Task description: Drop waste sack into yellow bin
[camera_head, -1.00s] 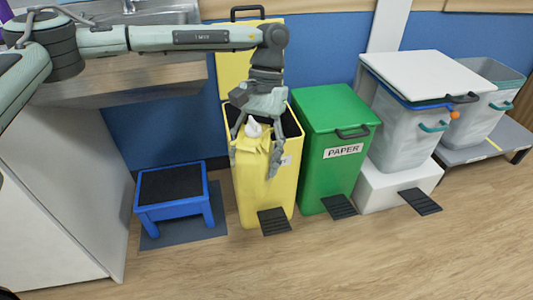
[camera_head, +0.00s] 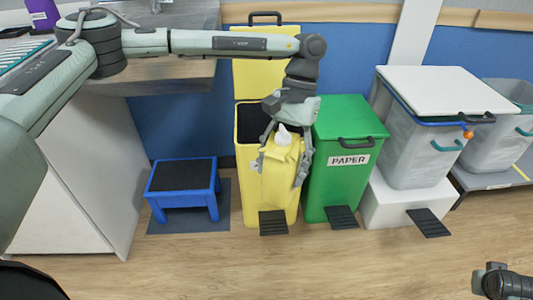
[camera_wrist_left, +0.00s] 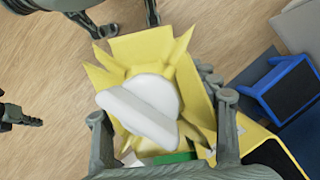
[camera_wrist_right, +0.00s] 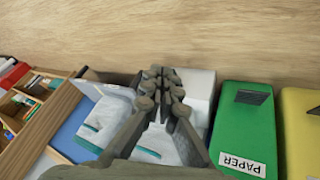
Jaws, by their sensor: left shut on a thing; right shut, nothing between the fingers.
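The yellow waste sack (camera_head: 281,178), with a white tied top, hangs from my left gripper (camera_head: 282,160), whose fingers are shut around its upper part. The sack fills the middle of the left wrist view (camera_wrist_left: 120,75). In the head view it overlaps the front right of the yellow bin (camera_head: 246,190). The bin's lid (camera_head: 262,75) is up and its dark opening shows left of the gripper. I cannot tell whether the sack is over the opening or in front of it. My right gripper (camera_wrist_right: 166,80) is shut and empty, far to the right of the bin.
The green PAPER bin (camera_head: 340,185) stands close right of the yellow bin, lid shut. Farther right is a grey bin (camera_head: 405,140) with a white lid. A blue step stool (camera_head: 182,190) and a counter (camera_head: 80,185) are to the left. The floor in front is clear.

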